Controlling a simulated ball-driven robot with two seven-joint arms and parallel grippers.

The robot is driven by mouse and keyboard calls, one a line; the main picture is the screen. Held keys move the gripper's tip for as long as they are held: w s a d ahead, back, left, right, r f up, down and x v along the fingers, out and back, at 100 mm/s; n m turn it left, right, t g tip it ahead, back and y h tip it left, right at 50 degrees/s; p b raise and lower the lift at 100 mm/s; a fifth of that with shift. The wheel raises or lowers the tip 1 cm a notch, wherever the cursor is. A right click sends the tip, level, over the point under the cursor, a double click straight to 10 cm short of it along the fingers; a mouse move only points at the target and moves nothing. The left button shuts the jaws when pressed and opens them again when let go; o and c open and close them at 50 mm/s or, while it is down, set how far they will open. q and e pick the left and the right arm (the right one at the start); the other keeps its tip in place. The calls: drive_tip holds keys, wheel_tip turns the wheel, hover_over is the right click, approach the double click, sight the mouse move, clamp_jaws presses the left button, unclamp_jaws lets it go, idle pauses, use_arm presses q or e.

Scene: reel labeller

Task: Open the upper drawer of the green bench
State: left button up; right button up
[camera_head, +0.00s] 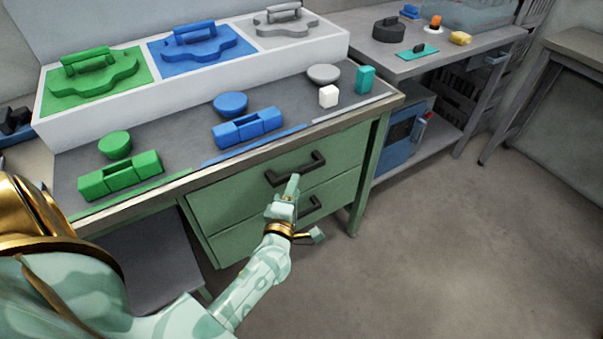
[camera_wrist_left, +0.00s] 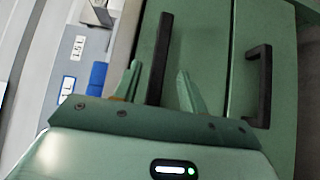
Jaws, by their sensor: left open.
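The green bench has two drawers with dark bar handles. The upper drawer (camera_head: 240,183) looks shut, its front in line with the bench. Its handle (camera_head: 312,160) also shows in the left wrist view (camera_wrist_left: 161,50). My left gripper (camera_head: 293,182) is in front of this handle, open. In the left wrist view its two fingers (camera_wrist_left: 159,82) stand on either side of the handle bar, with nothing gripped; whether a finger touches it I cannot tell. The lower drawer (camera_head: 235,241) looks shut, and its handle (camera_wrist_left: 259,88) is right of the fingers in the wrist view. My right gripper is not in view.
On the bench top (camera_head: 190,177) stand green, blue and grey bowls and blocks, before a white stand (camera_head: 200,90) with coloured shapes. A grey stool-like surface (camera_head: 145,255) is left of the drawers. Another bench (camera_head: 465,45) stands behind right. The floor (camera_head: 430,240) at right is clear.

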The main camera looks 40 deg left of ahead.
sight(300, 173)
use_arm(q)
drive_tip(key=b+x, duration=0.1)
drive_tip(key=x, duration=0.5)
drive_tip(key=shift+w+a, duration=0.1)
drive_tip(key=shift+w, duration=0.05)
clamp_jaws()
